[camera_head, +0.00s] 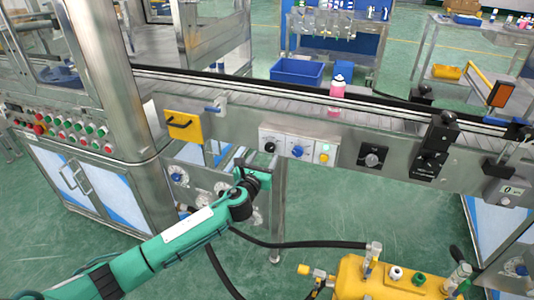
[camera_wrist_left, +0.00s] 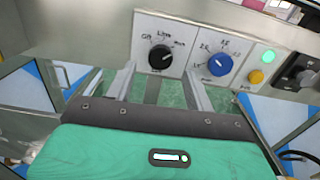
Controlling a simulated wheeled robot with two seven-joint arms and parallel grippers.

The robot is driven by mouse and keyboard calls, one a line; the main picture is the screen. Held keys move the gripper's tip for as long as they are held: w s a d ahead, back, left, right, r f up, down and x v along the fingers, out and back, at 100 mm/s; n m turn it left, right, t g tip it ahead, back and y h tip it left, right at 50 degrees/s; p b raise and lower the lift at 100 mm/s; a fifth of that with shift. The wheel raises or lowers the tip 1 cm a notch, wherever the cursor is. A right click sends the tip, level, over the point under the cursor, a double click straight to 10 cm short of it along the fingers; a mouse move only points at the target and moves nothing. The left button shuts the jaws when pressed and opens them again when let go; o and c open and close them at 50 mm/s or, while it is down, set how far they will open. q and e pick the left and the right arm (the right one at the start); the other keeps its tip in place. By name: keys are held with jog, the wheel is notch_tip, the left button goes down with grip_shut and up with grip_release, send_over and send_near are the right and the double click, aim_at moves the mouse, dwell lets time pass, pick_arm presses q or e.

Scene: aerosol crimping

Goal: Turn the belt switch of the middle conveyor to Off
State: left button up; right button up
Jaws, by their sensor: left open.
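A panel (camera_head: 284,136) on the conveyor's front side carries a black rotary switch (camera_head: 270,147), a blue knob (camera_head: 298,151) and a yellow button. In the left wrist view the black switch (camera_wrist_left: 160,57) has printed labels around it, one reading Off at its upper left. I cannot tell surely which label its pointer faces. My left gripper (camera_head: 257,169) is just below and in front of the panel. In the left wrist view its fingers (camera_wrist_left: 160,76) are apart and empty, with the black switch just beyond the tips, between them. My right gripper is not in view.
A pink-bodied can (camera_head: 337,87) stands on the conveyor belt (camera_head: 275,92). A yellow box (camera_head: 184,126) is left of the panel, and more black switches (camera_head: 372,157) are to its right. A yellow machine (camera_head: 390,280) with black hoses stands below right.

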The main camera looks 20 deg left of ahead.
aim_at(269, 149)
pick_arm(q)
jog(key=shift+w, duration=1.9)
jog(key=c, duration=1)
